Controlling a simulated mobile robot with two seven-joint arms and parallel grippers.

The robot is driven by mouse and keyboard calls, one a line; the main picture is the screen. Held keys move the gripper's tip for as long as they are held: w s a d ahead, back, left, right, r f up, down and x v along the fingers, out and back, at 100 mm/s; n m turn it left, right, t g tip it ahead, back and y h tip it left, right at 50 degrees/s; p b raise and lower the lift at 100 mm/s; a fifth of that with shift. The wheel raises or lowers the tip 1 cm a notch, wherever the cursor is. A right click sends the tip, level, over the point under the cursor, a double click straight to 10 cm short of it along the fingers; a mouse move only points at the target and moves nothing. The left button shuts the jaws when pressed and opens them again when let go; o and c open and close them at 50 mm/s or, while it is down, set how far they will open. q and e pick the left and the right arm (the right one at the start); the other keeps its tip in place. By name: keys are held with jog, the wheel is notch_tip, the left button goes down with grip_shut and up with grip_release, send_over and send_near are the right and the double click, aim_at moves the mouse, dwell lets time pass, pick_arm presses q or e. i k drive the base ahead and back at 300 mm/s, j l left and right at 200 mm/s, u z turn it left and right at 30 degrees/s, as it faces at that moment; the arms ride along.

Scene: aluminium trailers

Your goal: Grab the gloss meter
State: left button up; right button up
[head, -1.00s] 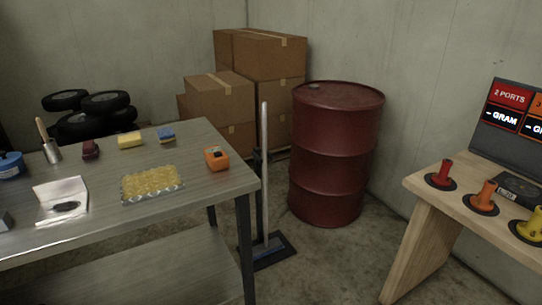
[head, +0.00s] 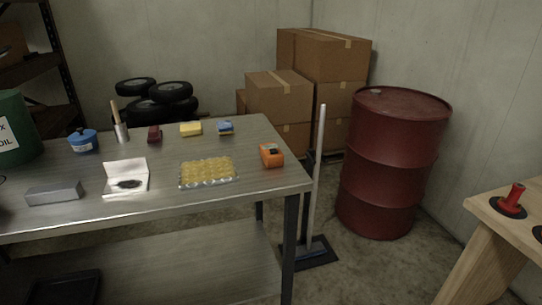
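An orange box-shaped device with dark and pale details (head: 271,155) sits near the right end of the metal table (head: 240,205) in the head view. It looks most like the gloss meter, but no label is readable at this size. It stands to the right of a clear tray of yellow round pieces (head: 208,171), with a gap between them. Neither of my grippers shows in the head view.
A red drum (head: 394,160) and upright pole (head: 317,180) stand to the right.

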aim_at(271, 160)
jog(key=i+l+u, duration=0.25)
jog(key=i+u, duration=0.25)
jog(key=i+l+u, duration=0.5)
jog(key=k+j, duration=0.1)
